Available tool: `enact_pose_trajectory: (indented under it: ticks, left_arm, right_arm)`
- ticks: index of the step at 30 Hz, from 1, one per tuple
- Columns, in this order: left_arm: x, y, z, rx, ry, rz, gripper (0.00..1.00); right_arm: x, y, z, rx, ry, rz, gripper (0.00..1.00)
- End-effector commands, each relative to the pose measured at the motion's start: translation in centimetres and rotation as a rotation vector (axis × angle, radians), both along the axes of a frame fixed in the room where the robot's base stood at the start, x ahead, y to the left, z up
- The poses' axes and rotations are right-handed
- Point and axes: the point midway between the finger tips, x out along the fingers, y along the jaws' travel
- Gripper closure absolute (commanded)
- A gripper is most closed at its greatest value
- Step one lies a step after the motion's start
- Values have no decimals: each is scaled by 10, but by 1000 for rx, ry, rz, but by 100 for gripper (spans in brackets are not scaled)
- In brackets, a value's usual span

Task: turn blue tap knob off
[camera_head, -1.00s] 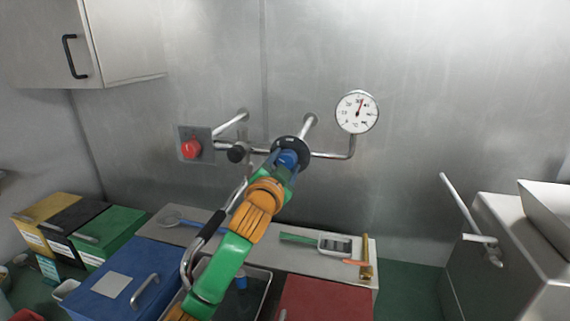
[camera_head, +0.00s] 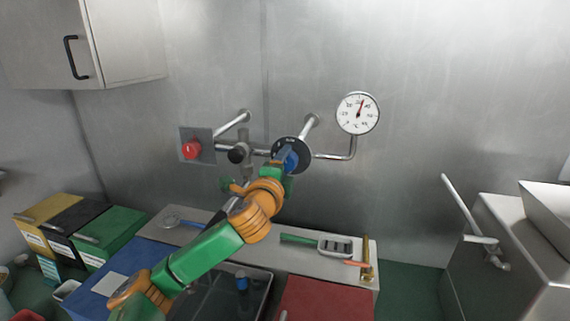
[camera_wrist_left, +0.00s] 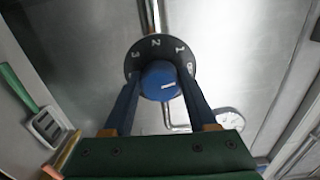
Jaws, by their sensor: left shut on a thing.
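The blue tap knob (camera_head: 290,160) sits on a black round dial (camera_head: 304,144) on the pipework at the wall. The gripper partly hides the knob in the head view. My right gripper is not in view.
A red knob (camera_head: 191,150) on a plate is left of the pipes, with a black knob (camera_head: 237,154) between. A round gauge (camera_head: 357,113) is at the right. Below are a shelf with tools (camera_head: 335,245), coloured bins (camera_head: 110,230) and a grey machine (camera_head: 500,240).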

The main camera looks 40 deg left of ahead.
Motion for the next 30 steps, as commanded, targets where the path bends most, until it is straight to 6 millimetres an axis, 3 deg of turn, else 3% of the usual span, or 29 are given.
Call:
enact_pose_trajectory:
  ticks: [12, 30]
  left_arm:
    - [0, 1, 4, 185, 94, 3, 98]
    - [0, 0, 4, 222, 113, 3, 98]
  right_arm:
    - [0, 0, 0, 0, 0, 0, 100]
    - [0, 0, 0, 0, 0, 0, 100]
